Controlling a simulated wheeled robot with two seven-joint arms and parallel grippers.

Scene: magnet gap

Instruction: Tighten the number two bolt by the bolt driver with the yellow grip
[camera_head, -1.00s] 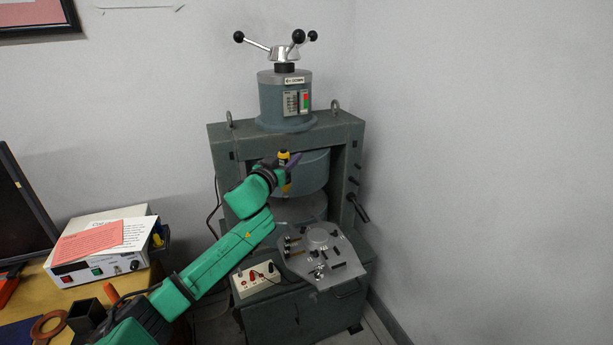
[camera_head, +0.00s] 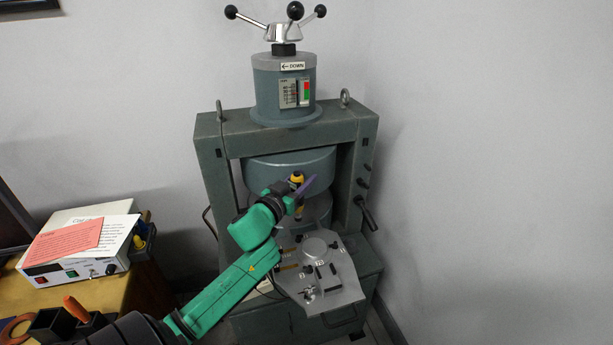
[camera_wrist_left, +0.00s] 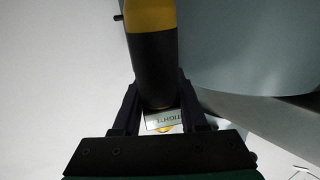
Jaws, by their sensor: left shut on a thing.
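My left gripper (camera_head: 304,190) is shut on the bolt driver with the yellow grip (camera_head: 297,178) and holds it in the air in front of the grey-green magnet frame. The driver is close to upright in the head view. In the left wrist view its yellow and black grip (camera_wrist_left: 153,60) is between the two dark fingers (camera_wrist_left: 158,108). The grey plate (camera_head: 335,285) with small bolts and fittings lies below and a little right of the gripper. The bolt numbers are too small to read. My right gripper is not in view.
The magnet's upper pole (camera_head: 290,168) is close behind the gripper. A handle (camera_head: 366,213) sticks out at the frame's right. A wooden desk (camera_head: 105,292) with a white power supply (camera_head: 80,250) stands at left. Free air lies above the plate.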

